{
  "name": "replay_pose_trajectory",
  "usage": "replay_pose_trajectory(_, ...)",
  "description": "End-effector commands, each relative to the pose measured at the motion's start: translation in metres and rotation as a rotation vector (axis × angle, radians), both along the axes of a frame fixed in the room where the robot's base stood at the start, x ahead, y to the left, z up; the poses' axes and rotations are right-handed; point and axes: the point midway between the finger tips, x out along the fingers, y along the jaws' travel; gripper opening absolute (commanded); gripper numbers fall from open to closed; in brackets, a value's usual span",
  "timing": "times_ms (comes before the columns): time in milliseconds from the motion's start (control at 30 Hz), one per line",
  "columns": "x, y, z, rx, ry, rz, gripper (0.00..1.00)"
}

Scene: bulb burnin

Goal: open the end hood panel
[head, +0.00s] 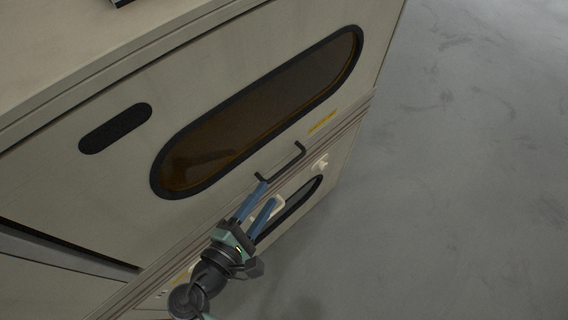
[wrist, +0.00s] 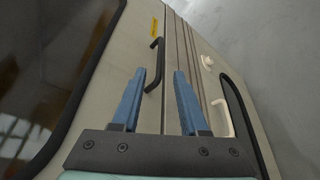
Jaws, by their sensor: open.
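The end hood panel (head: 215,85) is a cream face with a long, dark, amber-tinted window (head: 265,110). It appears flush with the body around it. A black bar handle (head: 298,154) sits near its lower edge, below the window; it also shows in the wrist view (wrist: 160,65). My gripper (head: 268,194) has blue fingers and is open and empty, at the near end of the handle. In the wrist view the handle appears between the fingertips (wrist: 160,73). I cannot tell how much depth separates them, and no grip on the handle shows.
Ribbed rails (head: 345,121) run below the handle. Under them is a lower panel with a dark window (head: 300,200), a white handle (wrist: 222,117) and a white knob (wrist: 207,61). A yellow label (head: 322,122) is above the rails. Bare grey floor (head: 460,180) lies to the right.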

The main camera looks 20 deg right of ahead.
Motion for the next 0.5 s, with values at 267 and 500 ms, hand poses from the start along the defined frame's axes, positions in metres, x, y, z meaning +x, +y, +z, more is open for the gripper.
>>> replay_pose_trajectory(267, 0.037, -0.046, -0.013, 0.001, -0.001, -0.004, 0.43)
replay_pose_trajectory(500, 0.057, -0.07, -0.02, 0.002, -0.001, -0.001, 0.43)
